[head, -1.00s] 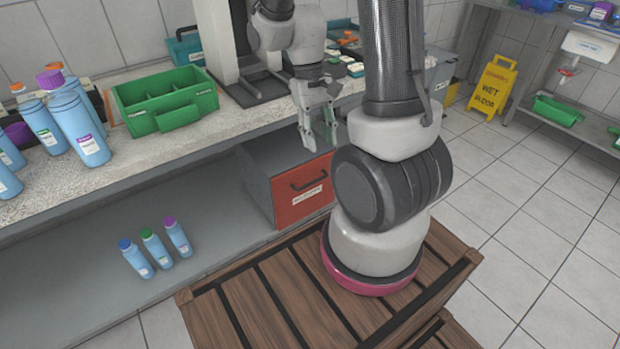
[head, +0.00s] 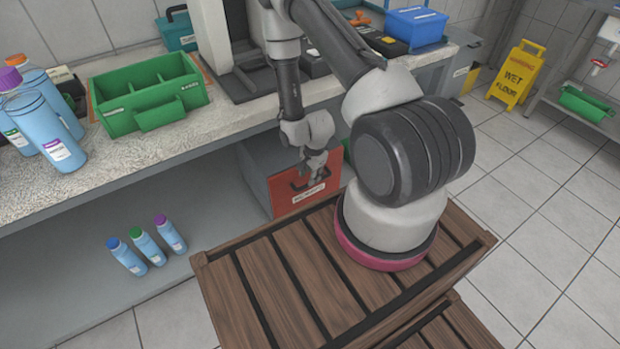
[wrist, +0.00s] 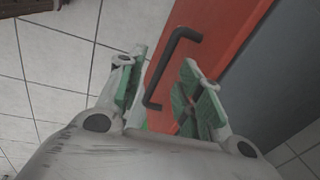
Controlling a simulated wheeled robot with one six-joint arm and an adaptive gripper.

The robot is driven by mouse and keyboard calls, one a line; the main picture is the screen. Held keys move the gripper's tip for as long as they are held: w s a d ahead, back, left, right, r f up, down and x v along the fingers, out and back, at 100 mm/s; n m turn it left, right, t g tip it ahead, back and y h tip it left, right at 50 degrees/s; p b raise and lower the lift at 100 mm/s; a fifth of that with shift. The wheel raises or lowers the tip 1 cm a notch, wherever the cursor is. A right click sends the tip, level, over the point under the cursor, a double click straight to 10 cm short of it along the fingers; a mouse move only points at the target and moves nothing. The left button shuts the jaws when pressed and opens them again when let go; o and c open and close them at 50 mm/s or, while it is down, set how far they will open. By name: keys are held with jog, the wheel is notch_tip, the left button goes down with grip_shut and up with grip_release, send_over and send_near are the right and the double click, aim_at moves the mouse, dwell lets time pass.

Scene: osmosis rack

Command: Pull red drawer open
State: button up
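The red drawer (head: 289,196) is the front of a grey cabinet under the counter, and it looks closed. It carries a black bar handle and a white label. In the wrist view the red front (wrist: 216,40) runs diagonally, with the black handle (wrist: 172,62) standing out from it. My gripper (wrist: 165,88) is open, its two green-padded fingers spread apart. The handle shows in the gap between the fingertips; I cannot tell whether it touches them. In the head view my gripper (head: 313,168) is in front of the drawer and partly hides the handle.
My wooden-slatted base is close in front of the counter. A green caddy (head: 125,112), large blue bottles (head: 50,140) and a blue box (head: 416,24) stand on the counter. Three small bottles (head: 145,246) stand on the lower shelf. A yellow wet-floor sign (head: 516,75) is at right.

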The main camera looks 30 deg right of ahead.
aim_at(307, 185)
jog(key=shift+m, duration=0.7)
jog(key=f, duration=0.2)
jog(key=w+f, duration=0.1)
jog(key=f, duration=0.2)
jog(key=w+f, duration=0.1)
jog(key=f, duration=0.1)
jog(key=shift+w+f, duration=0.15)
jog(key=shift+f, duration=0.1)
grip_shut()
